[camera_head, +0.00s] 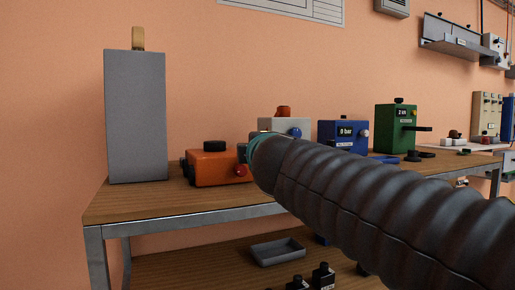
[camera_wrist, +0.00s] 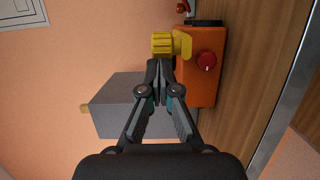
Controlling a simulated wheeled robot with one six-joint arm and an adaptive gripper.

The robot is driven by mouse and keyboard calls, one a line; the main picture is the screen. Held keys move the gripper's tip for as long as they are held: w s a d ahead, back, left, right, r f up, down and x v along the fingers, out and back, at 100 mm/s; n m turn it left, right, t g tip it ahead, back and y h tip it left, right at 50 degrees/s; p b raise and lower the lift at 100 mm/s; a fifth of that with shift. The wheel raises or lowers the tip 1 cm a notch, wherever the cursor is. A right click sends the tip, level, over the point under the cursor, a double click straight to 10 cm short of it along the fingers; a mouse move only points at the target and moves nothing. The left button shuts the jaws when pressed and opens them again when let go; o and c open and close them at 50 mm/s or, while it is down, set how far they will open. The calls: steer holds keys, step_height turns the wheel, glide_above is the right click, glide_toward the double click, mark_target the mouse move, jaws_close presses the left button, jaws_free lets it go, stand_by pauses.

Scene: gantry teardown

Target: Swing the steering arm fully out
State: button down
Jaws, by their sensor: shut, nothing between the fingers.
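In the wrist view, an orange box (camera_wrist: 196,72) carries a red knob (camera_wrist: 206,61) and a yellow part (camera_wrist: 182,44) with a ribbed yellow end (camera_wrist: 161,44). This yellow part may be the steering arm; I cannot tell for sure. My gripper (camera_wrist: 158,66) is shut and empty, with its fingertips just short of the yellow part and beside the orange box. Whether they touch it is unclear. In the head view the orange box (camera_head: 210,168) sits on the bench, and my dark ribbed arm hides the yellow part and most of the gripper.
A tall grey box (camera_head: 137,118) stands left of the orange box; it also shows beneath my gripper in the wrist view (camera_wrist: 112,90). A blue box (camera_head: 342,133) and a green box (camera_head: 396,128) stand farther right on the wooden bench (camera_head: 150,204). A grey tray (camera_head: 277,252) lies below.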

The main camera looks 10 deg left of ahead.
steer(key=shift+w+d, duration=0.1)
steer(key=shift+d, duration=0.15)
steer(key=shift+a+f, duration=0.1)
